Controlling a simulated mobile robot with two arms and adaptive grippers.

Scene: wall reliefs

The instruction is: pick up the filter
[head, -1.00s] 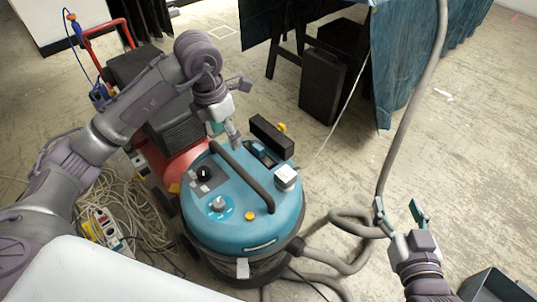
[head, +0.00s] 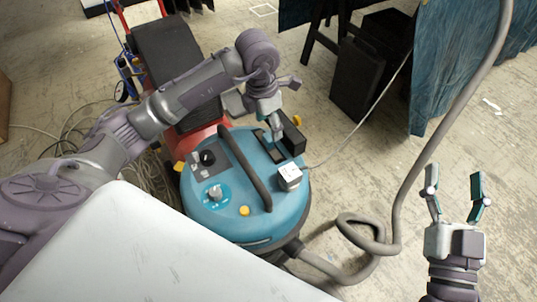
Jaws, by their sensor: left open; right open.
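A blue vacuum cleaner (head: 284,216) stands in the middle of the head view, with a dark slot (head: 266,148) in its lid. A black block (head: 293,137) stands upright beside the slot; I cannot tell for certain whether it is the filter. My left gripper (head: 275,130) points down over the slot, close to the block's left side. Its fingers partly hide the slot, and I see nothing held. My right gripper (head: 455,190) is open and empty at the right, fingers pointing up, away from the vacuum.
A black curved handle (head: 243,165) arches over the lid. A white-topped box (head: 289,177) sits on the lid's right. A grey hose (head: 403,180) runs between the vacuum and my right gripper. Black boxes (head: 360,85) and a draped blue cloth (head: 445,70) stand behind.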

